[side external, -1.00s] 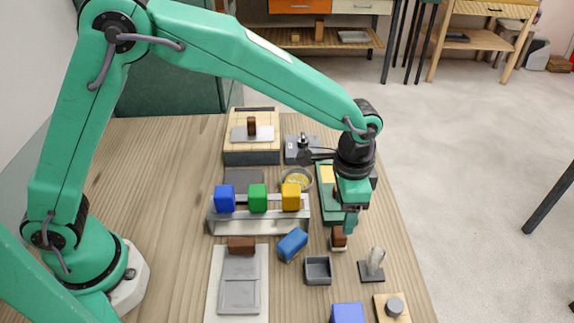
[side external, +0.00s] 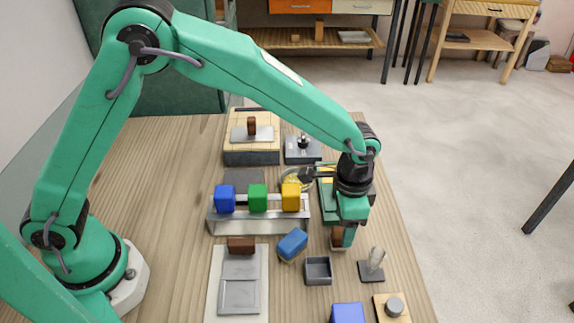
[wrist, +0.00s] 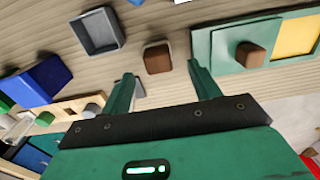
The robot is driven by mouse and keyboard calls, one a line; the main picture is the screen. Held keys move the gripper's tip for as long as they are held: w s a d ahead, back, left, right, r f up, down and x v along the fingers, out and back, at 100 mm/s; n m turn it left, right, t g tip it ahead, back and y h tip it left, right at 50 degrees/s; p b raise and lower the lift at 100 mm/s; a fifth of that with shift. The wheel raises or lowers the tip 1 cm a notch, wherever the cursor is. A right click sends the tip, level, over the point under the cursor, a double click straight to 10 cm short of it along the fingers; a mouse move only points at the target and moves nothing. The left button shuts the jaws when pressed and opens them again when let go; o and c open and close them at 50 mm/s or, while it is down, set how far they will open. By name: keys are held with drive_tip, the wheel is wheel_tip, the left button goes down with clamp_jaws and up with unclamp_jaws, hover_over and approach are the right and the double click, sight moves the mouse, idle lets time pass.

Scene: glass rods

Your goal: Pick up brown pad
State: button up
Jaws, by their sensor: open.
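A small brown pad (side external: 336,238) with a paler underside stands on the wooden table, partly hidden by my gripper in the side external view. In the wrist view the brown pad (wrist: 157,57) lies beyond my fingertips, about level with the gap between them. My gripper (wrist: 163,82) is open and empty, with its two green fingers apart. In the side external view my gripper (side external: 347,238) is low, just right of the pad and overlapping it. I cannot tell whether a finger touches it.
A blue block (side external: 292,243) and a grey open box (side external: 318,270) are close by on the left and front. A stand with a pale upright piece (side external: 375,262) is at the right. A green tray (wrist: 228,42) holds another brown block (wrist: 250,55).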

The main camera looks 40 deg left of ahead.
sight(342, 231)
drive_tip(key=shift+f, duration=2.2)
drive_tip(key=c, duration=1.1)
drive_tip(key=shift+r, duration=0.15)
drive_tip(key=shift+r, duration=0.55)
drive_tip(key=r, duration=0.3)
drive_tip(key=shift+s+d+r, duration=0.15)
drive_tip(key=shift+s+d, duration=0.05)
drive_tip(key=shift+s, duration=0.2)
drive_tip(key=s+d+r, duration=0.1)
drive_tip(key=s+r, duration=0.1)
drive_tip(key=s, duration=0.1)
drive_tip(key=s+d+r, duration=0.2)
drive_tip(key=s, duration=0.1)
drive_tip(key=s+d+r, duration=0.1)
drive_tip(key=s+r, duration=0.1)
drive_tip(key=s, duration=0.2)
drive_tip(key=shift+d+r, duration=0.15)
drive_tip(key=shift+d, duration=0.1)
